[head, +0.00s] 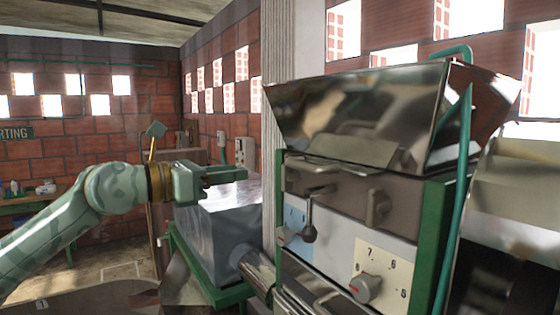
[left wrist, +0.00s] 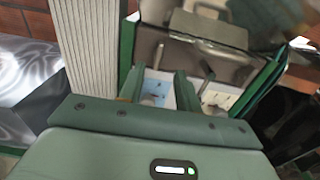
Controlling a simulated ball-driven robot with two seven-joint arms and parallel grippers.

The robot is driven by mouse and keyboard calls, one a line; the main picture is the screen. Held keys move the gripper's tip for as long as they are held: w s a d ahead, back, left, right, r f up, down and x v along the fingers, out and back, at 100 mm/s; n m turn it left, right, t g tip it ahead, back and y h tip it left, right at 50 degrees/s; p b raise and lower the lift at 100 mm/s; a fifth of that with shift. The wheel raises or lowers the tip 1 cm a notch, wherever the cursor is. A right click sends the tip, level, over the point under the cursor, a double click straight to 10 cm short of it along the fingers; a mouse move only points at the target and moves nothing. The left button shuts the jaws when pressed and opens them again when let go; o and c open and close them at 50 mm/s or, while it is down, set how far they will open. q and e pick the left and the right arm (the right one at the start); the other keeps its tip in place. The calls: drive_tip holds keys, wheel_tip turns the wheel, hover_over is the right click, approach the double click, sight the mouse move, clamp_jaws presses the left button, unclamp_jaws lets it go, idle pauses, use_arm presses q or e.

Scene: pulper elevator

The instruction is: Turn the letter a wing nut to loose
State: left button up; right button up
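The steel machine's brown-grey front panel (head: 340,187) carries a wing-nut-like fitting (head: 380,207) at its right and a similar one (head: 292,176) at its left. No letter is readable on either, so I cannot tell which is wing nut a. My left gripper (head: 240,174) is left of the panel and apart from it, with nothing held. In the left wrist view its two fingers (left wrist: 160,88) are spread, and the machine's front shows between and beyond them. My right gripper is not in view.
A black-knobbed lever (head: 309,234) and a numbered dial (head: 367,288) sit below the panel. A steel hopper (head: 360,110) tops the machine. A green pipe (head: 455,200) runs down its right side. A pale column (head: 280,60) stands behind, and a grey box (head: 218,225) lies below my left gripper.

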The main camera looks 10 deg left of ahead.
sight(282, 166)
use_arm(q)
drive_tip(key=p+x, duration=0.3)
drive_tip(key=x, duration=0.8)
drive_tip(key=shift+s+r, duration=0.1)
drive_tip(key=shift+w+d, duration=0.3)
clamp_jaws()
